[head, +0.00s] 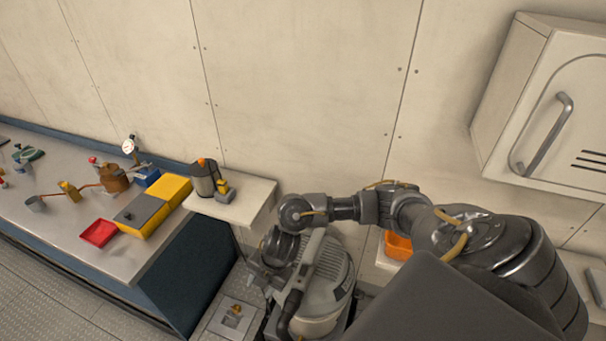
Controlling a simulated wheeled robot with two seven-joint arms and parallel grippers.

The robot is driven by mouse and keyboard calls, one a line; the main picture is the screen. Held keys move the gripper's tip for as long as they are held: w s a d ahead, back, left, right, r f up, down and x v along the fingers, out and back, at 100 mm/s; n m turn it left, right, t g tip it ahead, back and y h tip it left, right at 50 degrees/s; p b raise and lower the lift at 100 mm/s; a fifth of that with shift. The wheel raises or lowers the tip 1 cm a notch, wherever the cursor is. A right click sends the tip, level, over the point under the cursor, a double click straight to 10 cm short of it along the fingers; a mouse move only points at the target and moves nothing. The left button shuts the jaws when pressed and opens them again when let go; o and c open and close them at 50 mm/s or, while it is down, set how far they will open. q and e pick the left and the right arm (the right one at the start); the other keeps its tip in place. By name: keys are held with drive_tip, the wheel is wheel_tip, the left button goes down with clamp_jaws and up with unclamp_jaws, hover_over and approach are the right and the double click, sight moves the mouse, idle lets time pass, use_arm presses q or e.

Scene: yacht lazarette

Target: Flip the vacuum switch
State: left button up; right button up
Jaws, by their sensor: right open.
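The vacuum (325,290) is a grey and beige canister with a ribbed top and a dark hose at its front. It stands low at the bottom centre of the head view, beside a small white shelf. My right arm reaches in from the right, over the vacuum. My right gripper (276,262) points down at the vacuum's upper left side and is open, with nothing seen in it. Its fingertips are dark and small, so I cannot tell if they touch the vacuum. I cannot make out the switch. My left gripper is out of view.
A workbench (60,215) at left holds a yellow case (170,190), a red tray (99,232) and small tools. The white shelf (248,198) carries a dark canister (204,178). An orange bin (398,245) sits behind my arm. A wall cabinet (545,110) hangs upper right.

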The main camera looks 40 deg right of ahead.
sight(303, 271)
drive_tip(key=d+r+g+h, duration=0.2)
drive_tip(key=d+r+h, duration=0.15)
drive_tip(key=d, duration=1.15)
drive_tip(key=f, duration=1)
drive_tip(key=shift+s+f, duration=0.25)
drive_tip(key=shift+s, duration=0.1)
drive_tip(key=shift+c, duration=0.4)
